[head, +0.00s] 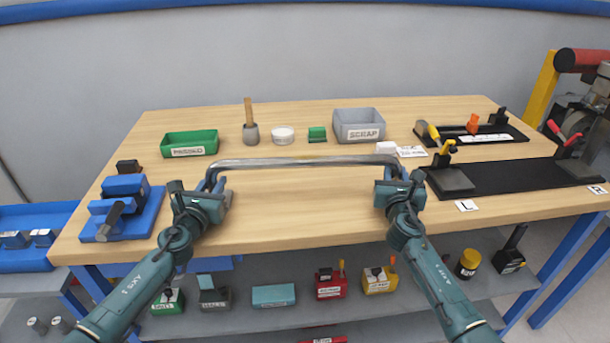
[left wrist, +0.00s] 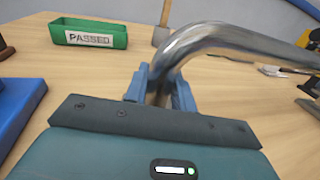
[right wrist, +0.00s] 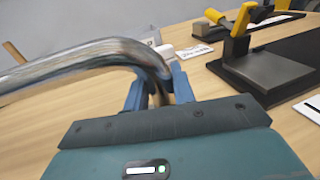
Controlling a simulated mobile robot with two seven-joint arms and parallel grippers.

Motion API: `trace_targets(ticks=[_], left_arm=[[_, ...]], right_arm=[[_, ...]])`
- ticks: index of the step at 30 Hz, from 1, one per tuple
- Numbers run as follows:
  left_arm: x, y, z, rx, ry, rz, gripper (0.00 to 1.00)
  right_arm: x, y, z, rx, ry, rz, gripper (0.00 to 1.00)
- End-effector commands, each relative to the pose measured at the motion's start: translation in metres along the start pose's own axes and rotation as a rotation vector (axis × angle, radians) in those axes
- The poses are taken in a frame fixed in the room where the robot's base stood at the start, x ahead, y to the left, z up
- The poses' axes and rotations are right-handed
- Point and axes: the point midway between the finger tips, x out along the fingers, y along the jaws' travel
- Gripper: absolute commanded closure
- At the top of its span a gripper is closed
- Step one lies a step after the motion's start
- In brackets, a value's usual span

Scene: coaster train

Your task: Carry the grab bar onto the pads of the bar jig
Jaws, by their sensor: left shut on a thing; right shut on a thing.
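The grab bar (head: 300,162) is a long shiny metal bar with bent ends, held level above the table's middle. My left gripper (head: 210,188) is shut on its left bent end; the left wrist view shows the bar (left wrist: 205,40) rising from between the blue fingers (left wrist: 160,88). My right gripper (head: 396,182) is shut on its right bent end; the right wrist view shows the bar (right wrist: 90,62) and blue fingers (right wrist: 155,90). The bar jig (head: 515,178) is a long black plate at the right, with a grey pad and yellow clamp near L and a red clamp near R.
A green PASSED tray (head: 189,143), a mallet (head: 250,125), a white round tub (head: 283,134), a green block (head: 317,134) and a grey SCRAP bin (head: 359,126) stand behind the bar. A blue fixture (head: 122,208) sits at left. A smaller black fixture (head: 470,136) lies behind the jig. The front middle is clear.

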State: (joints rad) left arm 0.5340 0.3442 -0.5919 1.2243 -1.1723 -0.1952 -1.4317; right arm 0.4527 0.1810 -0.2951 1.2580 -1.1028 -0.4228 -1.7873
Motion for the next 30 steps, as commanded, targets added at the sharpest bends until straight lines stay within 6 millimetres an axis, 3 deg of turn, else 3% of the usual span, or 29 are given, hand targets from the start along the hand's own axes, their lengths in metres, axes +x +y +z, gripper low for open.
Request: trace_targets(ticks=[3,30], left_arm=[[-0.0001,0.0001,-0.0003,0.000,0.000,0.000,1.00],[-0.0002,0.0001,-0.0005,0.000,0.001,0.000,1.00]], right_arm=[[-0.0001,-0.0001,-0.0002,-0.001,0.000,0.000,1.00],[-0.0001,-0.0001,-0.0005,-0.001,0.001,0.000,1.00]])
